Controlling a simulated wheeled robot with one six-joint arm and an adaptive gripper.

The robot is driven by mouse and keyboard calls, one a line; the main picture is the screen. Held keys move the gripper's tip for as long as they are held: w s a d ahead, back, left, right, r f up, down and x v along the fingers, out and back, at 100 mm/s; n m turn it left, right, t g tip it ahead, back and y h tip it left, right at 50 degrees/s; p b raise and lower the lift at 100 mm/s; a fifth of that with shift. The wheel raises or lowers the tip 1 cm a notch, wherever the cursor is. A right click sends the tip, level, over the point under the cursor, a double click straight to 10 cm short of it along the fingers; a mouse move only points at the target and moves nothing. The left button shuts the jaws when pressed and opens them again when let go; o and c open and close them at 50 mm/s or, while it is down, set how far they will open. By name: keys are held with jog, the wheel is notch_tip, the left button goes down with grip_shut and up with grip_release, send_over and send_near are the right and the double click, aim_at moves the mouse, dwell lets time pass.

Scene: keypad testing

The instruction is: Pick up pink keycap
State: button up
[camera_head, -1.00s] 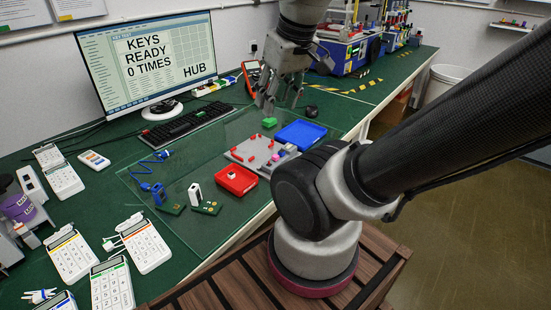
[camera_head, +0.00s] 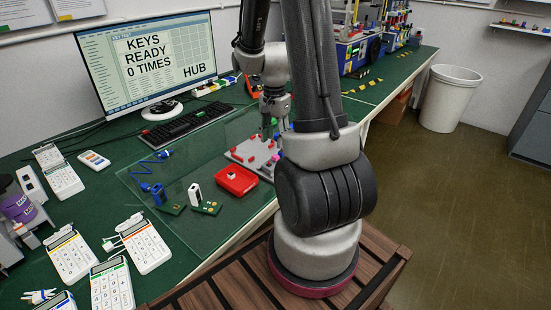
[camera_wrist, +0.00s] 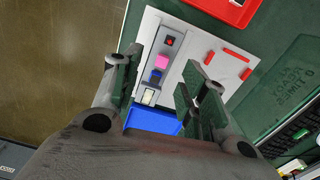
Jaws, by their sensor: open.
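The pink keycap (camera_wrist: 162,62) sits in a row of small parts on the grey plate (camera_wrist: 205,47), between a red part (camera_wrist: 169,41) and a dark blue one (camera_wrist: 155,76); a whitish part (camera_wrist: 149,96) ends the row. In the wrist view my gripper (camera_wrist: 161,70) is open and empty, its fingers on either side of the row in the picture. The keycap appears between and beyond the fingertips, apart from them. In the head view my gripper (camera_head: 273,132) points down over the plate, and my arm hides part of it.
A red tray (camera_head: 236,190) stands beside the plate, and a blue tray (camera_wrist: 150,119) shows behind my fingers. A keyboard (camera_head: 187,122) and monitor stand behind. Red bars (camera_wrist: 235,54) lie on the plate. Calculator-like keypads (camera_head: 145,247) stand at the left.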

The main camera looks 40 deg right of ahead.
aim_at(275, 156)
jog(key=shift+m, duration=0.5)
jog(key=f, duration=0.5)
jog(key=w+f, duration=0.1)
jog(key=f, duration=0.1)
jog(key=shift+d+f, duration=0.3)
jog(key=shift+f, duration=0.1)
jog(key=shift+s, duration=0.1)
jog(key=c, duration=0.8)
